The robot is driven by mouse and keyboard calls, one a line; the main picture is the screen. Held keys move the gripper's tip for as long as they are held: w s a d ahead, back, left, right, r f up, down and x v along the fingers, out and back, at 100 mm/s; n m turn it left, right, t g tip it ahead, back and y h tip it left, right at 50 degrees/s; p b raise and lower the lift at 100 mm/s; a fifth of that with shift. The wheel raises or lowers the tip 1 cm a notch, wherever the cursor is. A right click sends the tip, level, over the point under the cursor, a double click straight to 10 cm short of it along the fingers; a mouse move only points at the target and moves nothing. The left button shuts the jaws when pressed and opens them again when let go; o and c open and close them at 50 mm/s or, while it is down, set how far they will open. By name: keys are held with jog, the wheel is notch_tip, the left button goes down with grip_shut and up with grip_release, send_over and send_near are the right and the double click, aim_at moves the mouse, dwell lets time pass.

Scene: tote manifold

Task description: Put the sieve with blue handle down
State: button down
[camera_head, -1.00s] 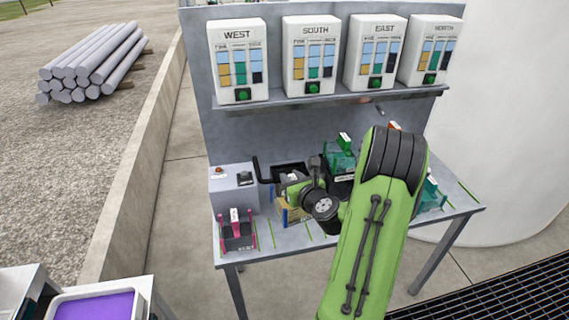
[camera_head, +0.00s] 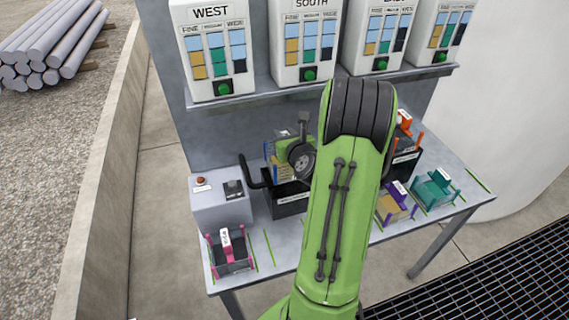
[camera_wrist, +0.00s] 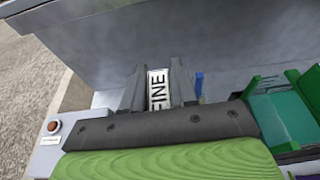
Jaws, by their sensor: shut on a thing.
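The sieve with blue handle (camera_head: 270,158) has a yellowish body with blue posts and is partly hidden by my arm in the head view. My gripper (camera_wrist: 158,92) is shut on its handle, whose white label reads FINE (camera_wrist: 158,88). A bit of blue (camera_wrist: 198,84) shows beside the right finger. The sieve is at the black open holder (camera_head: 290,198) with a bar handle, at the back left of the table. I cannot tell whether it rests in the holder or hangs just above it.
A pink-posted sieve (camera_head: 230,262) stands front left by a grey button box (camera_head: 220,205). Purple (camera_head: 393,208) and teal (camera_head: 434,190) sieves stand right. An orange-handled sieve (camera_head: 404,122) is behind them. A green one (camera_wrist: 285,115) is beside my gripper. Labelled dispensers (camera_head: 212,50) hang above.

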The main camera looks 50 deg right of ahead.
aim_at(283, 172)
notch_tip(283, 172, down, 6)
jog(key=b, duration=0.2)
jog(key=shift+r+b, duration=0.1)
jog(key=shift+b, duration=0.2)
jog(key=shift+r, duration=0.2)
jog(key=c, duration=0.9)
grip_release()
jog(key=shift+f, duration=0.1)
